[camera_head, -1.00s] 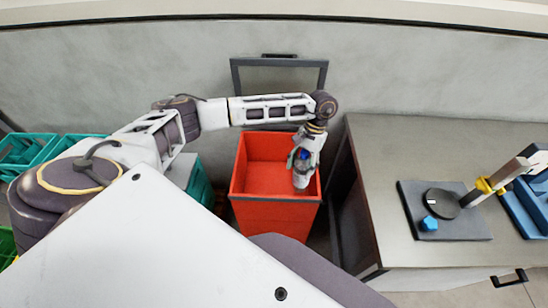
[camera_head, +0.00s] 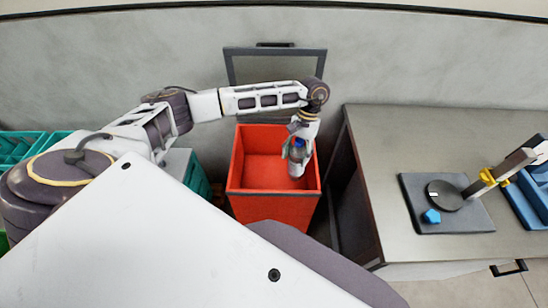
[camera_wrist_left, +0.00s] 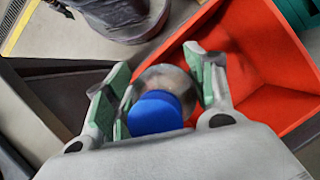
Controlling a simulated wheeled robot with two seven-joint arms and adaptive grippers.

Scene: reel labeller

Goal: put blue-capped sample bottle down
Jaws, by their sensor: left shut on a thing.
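The blue-capped sample bottle (camera_head: 297,158) is held over the right side of the open red bin (camera_head: 263,207) in the head view. In the left wrist view its blue cap (camera_wrist_left: 155,113) faces the camera, with the bottle's grey body behind it. My left gripper (camera_head: 299,143) is shut on the bottle, and in the wrist view its green-padded fingers (camera_wrist_left: 163,88) stand on both sides of it. The bottle hangs nearly upright near the bin's right wall. How far its base is above the bin floor is hard to tell. My right gripper is not in view.
A grey bench (camera_head: 385,150) stands right of the bin. It carries a dark stand (camera_head: 466,216) with a round plate, a small blue piece (camera_head: 431,216) and a blue tray (camera_head: 534,200). Teal crates (camera_head: 20,146) are at the left. The red bin's visible interior looks empty.

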